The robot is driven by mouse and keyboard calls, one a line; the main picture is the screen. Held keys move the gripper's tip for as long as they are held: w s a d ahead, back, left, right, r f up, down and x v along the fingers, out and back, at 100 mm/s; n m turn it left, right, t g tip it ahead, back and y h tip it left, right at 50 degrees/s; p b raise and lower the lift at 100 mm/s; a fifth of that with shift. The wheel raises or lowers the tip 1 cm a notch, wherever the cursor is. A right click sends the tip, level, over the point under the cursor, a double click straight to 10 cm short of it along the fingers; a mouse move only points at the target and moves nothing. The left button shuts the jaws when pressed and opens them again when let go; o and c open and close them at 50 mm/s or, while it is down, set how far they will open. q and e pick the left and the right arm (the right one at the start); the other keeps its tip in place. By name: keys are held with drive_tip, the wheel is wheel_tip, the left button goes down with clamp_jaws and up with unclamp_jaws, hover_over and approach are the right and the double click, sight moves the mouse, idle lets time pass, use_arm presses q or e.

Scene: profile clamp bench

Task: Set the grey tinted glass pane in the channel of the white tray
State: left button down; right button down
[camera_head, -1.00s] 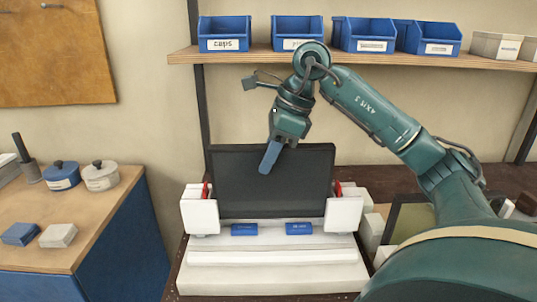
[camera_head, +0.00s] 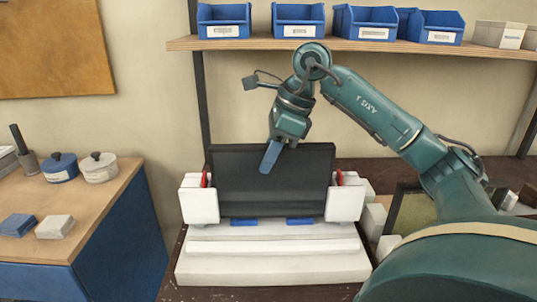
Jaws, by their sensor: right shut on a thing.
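The grey tinted glass pane (camera_head: 273,190) stands upright as a dark panel in the middle of the bench, at the back of the white tray (camera_head: 272,266). White blocks (camera_head: 200,200) flank its lower left and right sides, with red parts behind them. My right gripper (camera_head: 270,157) is at the pane's top edge, shut on it, one blue finger showing across its front face. The pane's lower edge is near two blue pieces (camera_head: 244,222); I cannot tell whether it sits in the channel. My left gripper is not in view.
A shelf (camera_head: 350,44) with several blue bins runs above the bench. At left, a wooden-topped cabinet (camera_head: 95,215) carries two lidded pots and small blocks. A dark frame (camera_head: 412,212) and pale blocks lie right of the tray, near my arm.

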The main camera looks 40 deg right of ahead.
drive_tip(key=shift+a+f, duration=0.15)
drive_tip(key=shift+f, duration=0.15)
drive_tip(key=shift+f+b, duration=0.25)
drive_tip(key=shift+b, duration=0.1)
drive_tip(key=c, duration=1.2)
unclamp_jaws()
drive_tip(key=shift+o, duration=0.2)
